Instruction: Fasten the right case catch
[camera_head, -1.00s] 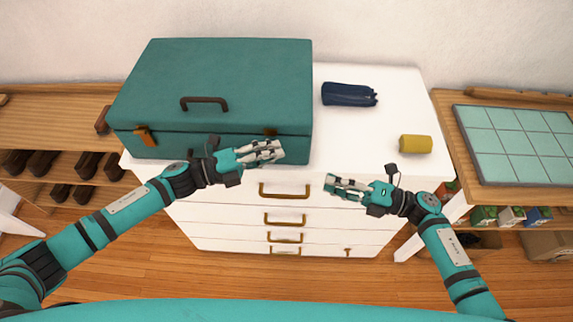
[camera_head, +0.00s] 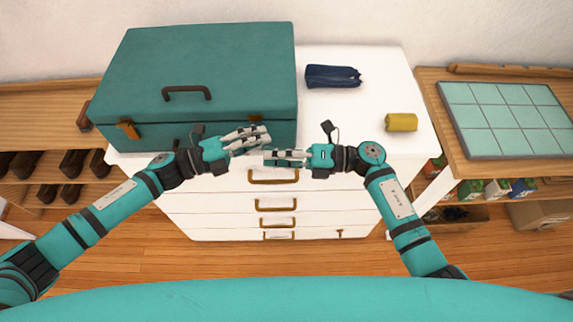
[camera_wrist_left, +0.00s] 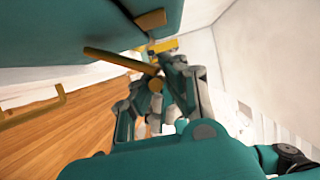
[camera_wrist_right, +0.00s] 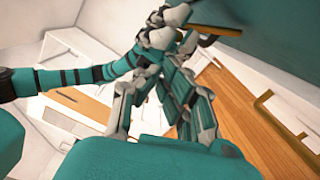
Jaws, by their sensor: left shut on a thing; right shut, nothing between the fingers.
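The teal case (camera_head: 200,60) stands closed on the white cabinet. Its right catch (camera_head: 256,118) shows as a small brown plate on the front, and in the left wrist view (camera_wrist_left: 151,19). An ochre bar (camera_wrist_left: 118,59), apparently this catch's lever, sticks out below the plate and also shows in the right wrist view (camera_wrist_right: 217,31). My left gripper (camera_head: 262,136) is at the case front below the catch, shut on that bar; its fingers partly hide the hold. My right gripper (camera_head: 272,157) is shut and empty, just below and right of the left fingertips.
A left catch (camera_head: 129,130) and a handle (camera_head: 186,92) are on the case. A navy pouch (camera_head: 332,76) and a yellow cylinder (camera_head: 401,122) lie on the cabinet top (camera_head: 350,120). Drawer handles (camera_head: 273,177) stick out below my grippers. A tiled board (camera_head: 505,118) lies on the right table.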

